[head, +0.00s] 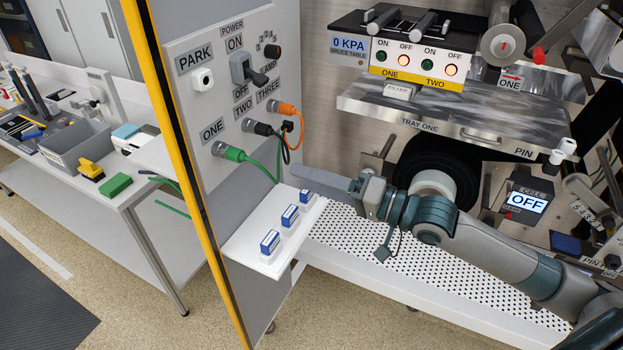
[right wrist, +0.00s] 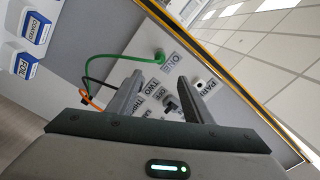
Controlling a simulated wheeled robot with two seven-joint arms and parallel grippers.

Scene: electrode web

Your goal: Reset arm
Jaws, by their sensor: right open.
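My right arm comes in from the right in the head view and reaches left over the white perforated shelf (head: 400,262). My right gripper (head: 300,174) is open, with its fingers pointing left towards the grey connector panel (head: 205,125). The right wrist view shows the two fingers apart with nothing between them (right wrist: 157,88). The panel's labels and cables show beyond the fingertips. The gripper appears above the small white ledge and apart from it. My left gripper is in neither view.
The panel has green (head: 235,154), black (head: 262,129) and orange (head: 286,108) plugs with cables. Small blue-and-white blocks (head: 290,215) stand on the white ledge (head: 258,255). Above my arm is a metal tray (head: 440,115). An OFF display (head: 526,200) is at right.

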